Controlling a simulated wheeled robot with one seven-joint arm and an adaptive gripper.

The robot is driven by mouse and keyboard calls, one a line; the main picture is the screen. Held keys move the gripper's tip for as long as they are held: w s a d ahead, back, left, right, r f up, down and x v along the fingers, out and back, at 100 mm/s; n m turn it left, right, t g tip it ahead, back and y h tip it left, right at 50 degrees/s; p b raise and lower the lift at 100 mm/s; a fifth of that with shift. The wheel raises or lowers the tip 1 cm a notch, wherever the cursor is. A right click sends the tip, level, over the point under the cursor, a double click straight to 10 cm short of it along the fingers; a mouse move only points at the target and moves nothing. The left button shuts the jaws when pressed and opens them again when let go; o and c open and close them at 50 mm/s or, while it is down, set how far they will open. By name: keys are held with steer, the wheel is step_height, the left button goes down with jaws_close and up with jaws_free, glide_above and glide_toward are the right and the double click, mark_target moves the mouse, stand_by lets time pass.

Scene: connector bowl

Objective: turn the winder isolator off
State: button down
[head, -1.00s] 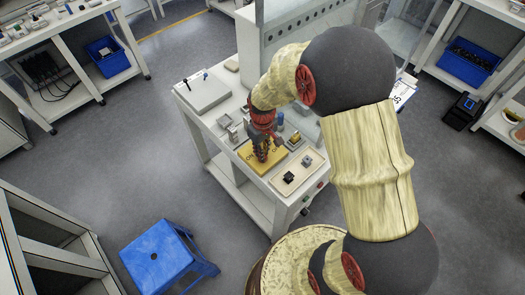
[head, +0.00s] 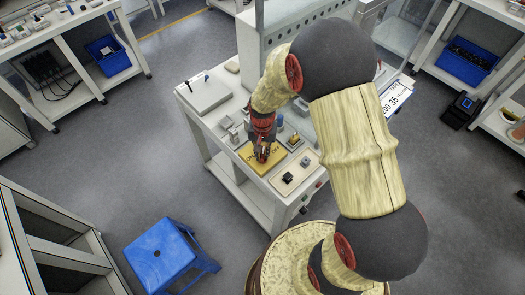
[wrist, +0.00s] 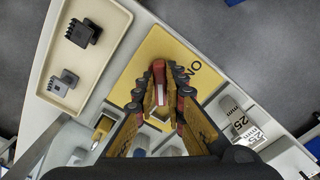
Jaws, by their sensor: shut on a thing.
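In the wrist view the yellow plate (wrist: 150,48) shows ON lettering at right, upside down; OFF is not visible there. A red handle (wrist: 158,73) rises from the plate. My gripper (head: 263,155) is over the plate, and in the wrist view my gripper (wrist: 160,92) has its fingers on both sides of the handle, shut on it. The fingers hide part of the handle, so its exact angle is hard to tell.
A beige tray (head: 314,158) with a dark and a grey connector lies beside the plate. Grey blocks marked 25 mm (wrist: 238,124) stand on the other side. A grey box (head: 204,94) sits at the bench's far left. A blue stool (head: 165,250) stands on the floor.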

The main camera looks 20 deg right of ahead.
mark_target(262, 154)
steer(key=m+p, duration=0.1)
steer(key=m, duration=0.2)
steer(key=shift+m, duration=0.3)
steer(key=shift+m+p, duration=0.35)
steer(key=shift+m, duration=1.85)
steer(key=c, duration=1.8)
jaws_free()
steer(key=shift+c, duration=0.2)
steer(key=shift+r, duration=0.15)
step_height(262, 154, up, 12)
